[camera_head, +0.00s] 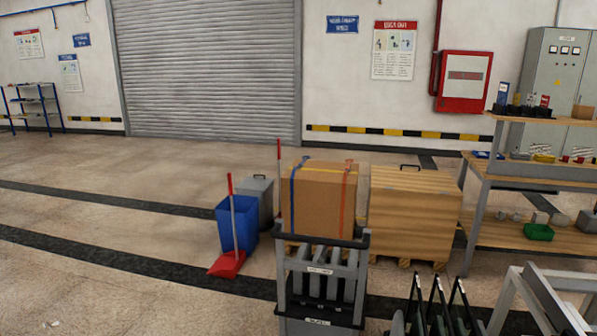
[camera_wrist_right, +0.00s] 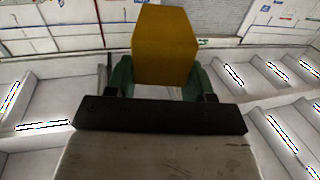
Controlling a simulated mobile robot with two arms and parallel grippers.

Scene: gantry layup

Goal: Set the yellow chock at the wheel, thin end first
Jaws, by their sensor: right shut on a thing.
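The yellow chock (camera_wrist_right: 165,46) shows in the right wrist view, at the top middle. My right gripper (camera_wrist_right: 163,78) is shut on it, with a green finger on either side. Its blunt, flat-sided faces show; I cannot tell which way its thin end points. The wheel is in neither view. The head view shows neither of my grippers, and my left gripper is not seen at all.
In the head view a grey slotted rack (camera_head: 319,283) stands in front of a strapped carton (camera_head: 322,200) and a wooden crate (camera_head: 410,217). A blue bin (camera_head: 236,224) and red dustpan (camera_head: 227,264) stand left. A workbench (camera_head: 540,180) is right. The floor at left is open.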

